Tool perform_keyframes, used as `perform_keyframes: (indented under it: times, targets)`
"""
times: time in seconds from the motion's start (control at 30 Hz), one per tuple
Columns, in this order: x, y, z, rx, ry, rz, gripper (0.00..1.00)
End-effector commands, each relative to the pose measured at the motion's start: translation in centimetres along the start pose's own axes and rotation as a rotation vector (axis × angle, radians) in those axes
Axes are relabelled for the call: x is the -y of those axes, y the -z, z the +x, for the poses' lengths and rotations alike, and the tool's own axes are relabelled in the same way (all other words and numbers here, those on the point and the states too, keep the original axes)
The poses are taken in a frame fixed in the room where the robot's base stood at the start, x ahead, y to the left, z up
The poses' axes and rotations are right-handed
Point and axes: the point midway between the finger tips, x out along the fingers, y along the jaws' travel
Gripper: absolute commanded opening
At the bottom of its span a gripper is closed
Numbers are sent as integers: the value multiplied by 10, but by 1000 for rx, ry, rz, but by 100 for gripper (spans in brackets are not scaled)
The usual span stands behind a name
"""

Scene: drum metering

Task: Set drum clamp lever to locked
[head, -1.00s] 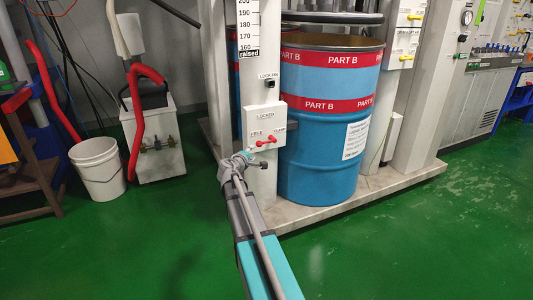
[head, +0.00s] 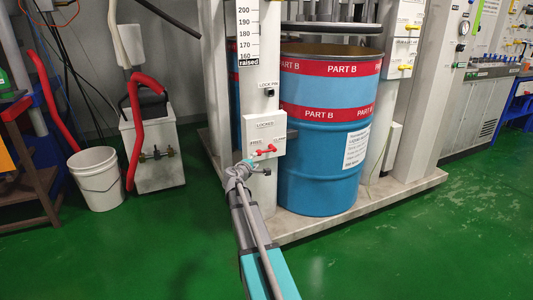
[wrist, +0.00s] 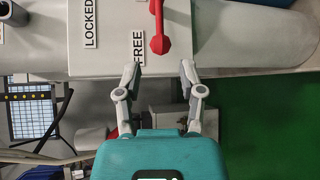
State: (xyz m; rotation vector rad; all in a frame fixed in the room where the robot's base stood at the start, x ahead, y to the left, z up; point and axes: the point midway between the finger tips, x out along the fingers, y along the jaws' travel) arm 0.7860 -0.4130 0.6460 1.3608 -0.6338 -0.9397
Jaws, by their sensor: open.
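The drum clamp lever (head: 265,151) is a small red handle on a white box (head: 280,128) fixed to the column. The box carries LOCKED above and FREE on the left. In the wrist view the red lever (wrist: 159,42) has its knob end pointing toward my fingers, beside the FREE label (wrist: 138,47). My gripper (wrist: 160,67) is open and empty, its fingertips just short of the knob and either side of its line. In the head view my gripper (head: 249,164) is low and left of the lever; its fingers are small there.
A blue drum (head: 318,160) with red PART B bands stands right of the column on a pale base plate (head: 330,226). A white bucket (head: 95,180) and a box with a red hose (head: 153,155) stand at left. Green floor in front is clear.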

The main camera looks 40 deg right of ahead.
Motion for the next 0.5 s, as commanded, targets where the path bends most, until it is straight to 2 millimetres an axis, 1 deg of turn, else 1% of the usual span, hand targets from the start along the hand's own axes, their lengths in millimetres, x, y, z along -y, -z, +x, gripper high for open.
perform_keyframes:
  times: [0.03, 0.5]
  targets:
    - [0, 1, 9, 1, 0, 0, 51]
    - [0, 2, 80, 0, 0, 1, 51]
